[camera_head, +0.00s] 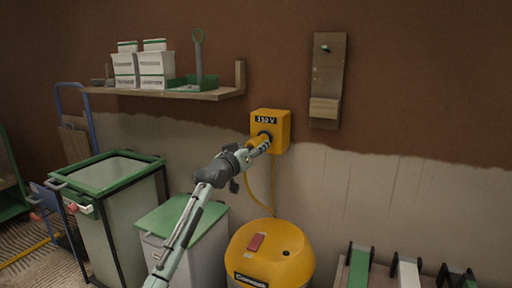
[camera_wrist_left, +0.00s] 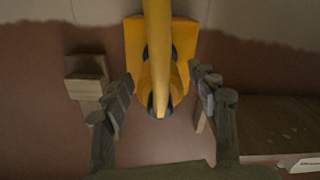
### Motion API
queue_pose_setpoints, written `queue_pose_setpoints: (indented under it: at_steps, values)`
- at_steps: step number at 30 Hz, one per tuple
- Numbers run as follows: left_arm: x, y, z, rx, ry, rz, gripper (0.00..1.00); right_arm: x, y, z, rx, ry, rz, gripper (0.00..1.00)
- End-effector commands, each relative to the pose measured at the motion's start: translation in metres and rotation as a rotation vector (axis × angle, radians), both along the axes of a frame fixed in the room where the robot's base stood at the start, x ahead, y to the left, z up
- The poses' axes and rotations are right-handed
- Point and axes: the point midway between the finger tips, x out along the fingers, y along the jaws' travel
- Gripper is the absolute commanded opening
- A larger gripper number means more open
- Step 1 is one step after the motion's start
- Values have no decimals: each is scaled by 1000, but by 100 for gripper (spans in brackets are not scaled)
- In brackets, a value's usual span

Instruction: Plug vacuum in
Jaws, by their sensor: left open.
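The yellow 110 V socket box (camera_head: 285,133) is on the wall; it also shows in the left wrist view (camera_wrist_left: 181,69). The yellow plug (camera_head: 259,140) is at the dark round opening in the box front, seemingly in it; its tip is hard to see. In the wrist view the plug (camera_wrist_left: 157,60) runs down between the fingers. My left gripper (camera_head: 257,149) is open, its fingers apart on either side of the plug (camera_wrist_left: 163,92). The yellow cable (camera_head: 273,185) hangs from there to the yellow vacuum (camera_head: 268,255) below. My right gripper is out of view.
A wooden shelf (camera_head: 215,94) with white boxes (camera_head: 157,68) is left of the socket, and a wooden wall bracket (camera_head: 327,75) is right of it. A green-rimmed bin (camera_head: 115,205) and a green-lidded bin (camera_head: 184,220) stand below left.

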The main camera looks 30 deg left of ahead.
Motion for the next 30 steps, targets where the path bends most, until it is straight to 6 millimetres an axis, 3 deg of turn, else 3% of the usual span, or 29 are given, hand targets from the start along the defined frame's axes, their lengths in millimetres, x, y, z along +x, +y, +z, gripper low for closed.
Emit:
queue_pose_setpoints:
  at_steps: [5, 13, 27, 30]
  values:
    - [14, 1, 0, 0, 1, 0, 59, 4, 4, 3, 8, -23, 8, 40]
    - [16, 1, -1, 1, 1, 0, 59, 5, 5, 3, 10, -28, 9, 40]
    - [16, 1, -1, 1, 2, 0, 2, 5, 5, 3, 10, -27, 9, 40]
    - [16, 1, -1, 1, 2, 0, 0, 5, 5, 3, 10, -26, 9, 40]
